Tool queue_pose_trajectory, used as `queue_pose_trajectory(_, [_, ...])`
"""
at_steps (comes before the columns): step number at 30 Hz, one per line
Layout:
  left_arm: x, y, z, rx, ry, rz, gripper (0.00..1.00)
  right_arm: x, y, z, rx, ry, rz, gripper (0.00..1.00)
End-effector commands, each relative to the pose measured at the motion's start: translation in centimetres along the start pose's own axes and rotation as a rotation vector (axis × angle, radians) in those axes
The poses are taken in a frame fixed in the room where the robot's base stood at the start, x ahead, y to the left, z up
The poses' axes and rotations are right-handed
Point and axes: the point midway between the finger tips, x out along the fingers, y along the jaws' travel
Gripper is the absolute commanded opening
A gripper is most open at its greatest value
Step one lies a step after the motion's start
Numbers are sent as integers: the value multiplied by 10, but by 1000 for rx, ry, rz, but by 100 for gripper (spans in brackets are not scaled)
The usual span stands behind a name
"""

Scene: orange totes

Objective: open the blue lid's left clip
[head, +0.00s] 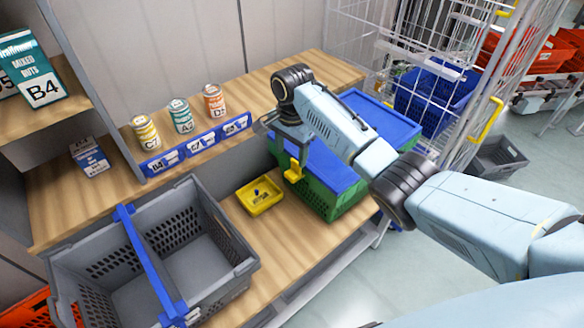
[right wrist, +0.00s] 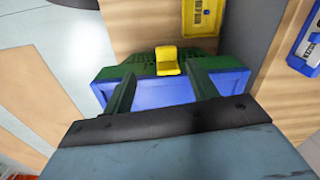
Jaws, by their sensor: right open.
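A green crate (head: 325,201) with a blue lid (head: 382,117) stands on the wooden bench in the head view, partly hidden by my right arm. A yellow clip (head: 294,172) is on its left end. In the right wrist view the clip (right wrist: 166,60) sticks out at the middle of the edge between the green wall (right wrist: 140,66) and the blue lid (right wrist: 158,92). My right gripper (right wrist: 160,73) is open, its two fingers either side of the clip's line, over the lid. No contact with the clip is clear. My left gripper is not in view.
A yellow tray (head: 260,197) lies just left of the crate. A large grey basket (head: 150,262) with a blue bar stands further left. Several cans and blue shelf labels (head: 200,142) line the raised shelf behind. A wire cage (head: 470,70) stands beyond the bench at right.

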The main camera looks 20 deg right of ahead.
Motion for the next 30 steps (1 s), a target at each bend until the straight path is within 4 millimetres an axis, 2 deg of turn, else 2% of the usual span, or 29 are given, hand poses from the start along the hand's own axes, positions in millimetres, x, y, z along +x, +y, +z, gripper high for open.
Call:
queue_pose_trajectory(1, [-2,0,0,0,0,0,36,-15,-6,-7,46,6,6,58])
queue_pose_trajectory(3, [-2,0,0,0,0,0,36,-26,-10,-12,95,6,15,58])
queue_pose_trajectory(8, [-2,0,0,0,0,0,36,-30,-12,-17,141,7,24,58])
queue_pose_trajectory(11, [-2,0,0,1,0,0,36,-18,-12,-17,142,6,26,58])
queue_pose_trajectory(24, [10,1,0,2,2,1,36,72,-10,-17,139,7,23,58])
queue_pose_trajectory(30, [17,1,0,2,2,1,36,94,-10,-17,139,7,22,58])
